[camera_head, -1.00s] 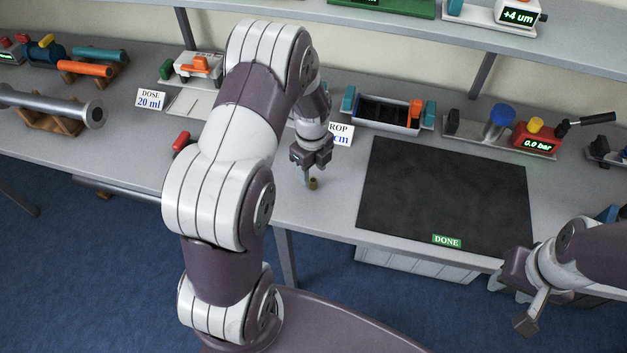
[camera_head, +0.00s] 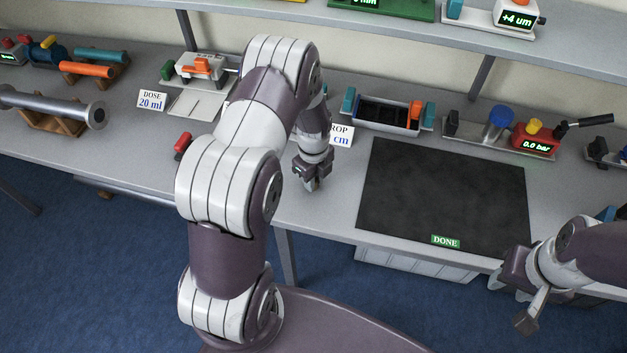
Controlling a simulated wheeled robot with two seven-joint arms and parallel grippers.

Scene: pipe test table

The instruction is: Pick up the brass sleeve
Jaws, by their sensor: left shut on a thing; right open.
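The brass sleeve (camera_head: 310,186) is a small short piece at the table's front part, left of the black mat. It is almost wholly hidden between the fingers of my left gripper (camera_head: 311,181), which points down and is shut on it. I cannot tell whether the sleeve still touches the table. My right gripper (camera_head: 512,301) is open and empty at the lower right, beyond the table's front edge.
The black mat (camera_head: 445,200) with a green DONE label (camera_head: 445,241) lies clear to the right. Behind it stand a grey tray (camera_head: 388,112) and a gauge unit (camera_head: 535,136). A red-ended part (camera_head: 183,145) lies left of my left arm.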

